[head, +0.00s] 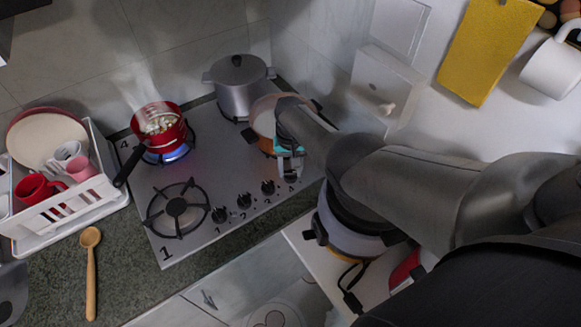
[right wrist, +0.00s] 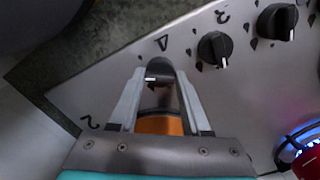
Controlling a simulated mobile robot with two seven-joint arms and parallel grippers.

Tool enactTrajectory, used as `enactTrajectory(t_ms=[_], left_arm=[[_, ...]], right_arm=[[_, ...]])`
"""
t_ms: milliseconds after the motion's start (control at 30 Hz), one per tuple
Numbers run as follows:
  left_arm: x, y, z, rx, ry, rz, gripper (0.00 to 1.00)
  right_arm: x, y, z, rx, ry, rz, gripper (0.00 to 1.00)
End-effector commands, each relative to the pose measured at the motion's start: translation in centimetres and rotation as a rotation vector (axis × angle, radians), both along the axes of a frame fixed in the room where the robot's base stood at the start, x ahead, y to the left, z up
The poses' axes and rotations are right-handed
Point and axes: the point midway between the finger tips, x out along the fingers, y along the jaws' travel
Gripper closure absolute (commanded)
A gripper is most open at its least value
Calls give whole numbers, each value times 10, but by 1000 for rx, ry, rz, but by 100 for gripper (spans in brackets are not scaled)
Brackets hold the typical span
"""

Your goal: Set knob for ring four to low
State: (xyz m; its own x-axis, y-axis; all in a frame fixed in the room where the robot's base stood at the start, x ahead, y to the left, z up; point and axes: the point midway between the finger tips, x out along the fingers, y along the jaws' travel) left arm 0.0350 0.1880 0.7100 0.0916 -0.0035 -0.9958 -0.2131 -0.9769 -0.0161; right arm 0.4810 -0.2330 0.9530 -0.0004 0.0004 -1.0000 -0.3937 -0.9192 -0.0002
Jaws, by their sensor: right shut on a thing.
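The stove (head: 207,172) has a row of black knobs along its front edge. Ring four, marked 4 at the back left, has a blue flame (head: 172,154) under a red pot (head: 158,125). My right gripper (head: 290,176) is at the right end of the knob row and mostly hides knob four in the head view. In the right wrist view, its two fingers (right wrist: 161,108) straddle the dark knob four (right wrist: 158,76), beside the label 4, and are shut on it. A pale mark shows on the knob. My left gripper is out of view.
Knob three (right wrist: 214,49) sits close beside knob four. The red pot's black handle (head: 126,166) sticks out toward the front left. A grey lidded pot (head: 239,88) and an orange pan (head: 267,117) stand behind. A dish rack (head: 78,211) and wooden spoon (head: 91,265) are left.

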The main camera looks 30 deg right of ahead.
Motion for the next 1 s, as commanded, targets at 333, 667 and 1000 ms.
enactTrajectory(t_ms=[333, 667, 1000], left_arm=[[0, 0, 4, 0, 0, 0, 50], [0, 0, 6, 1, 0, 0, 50], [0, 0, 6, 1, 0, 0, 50]], right_arm=[[0, 0, 1, 1, 0, -297, 100], [0, 0, 0, -1, -1, -467, 100], [0, 0, 0, -1, -1, -520, 100]])
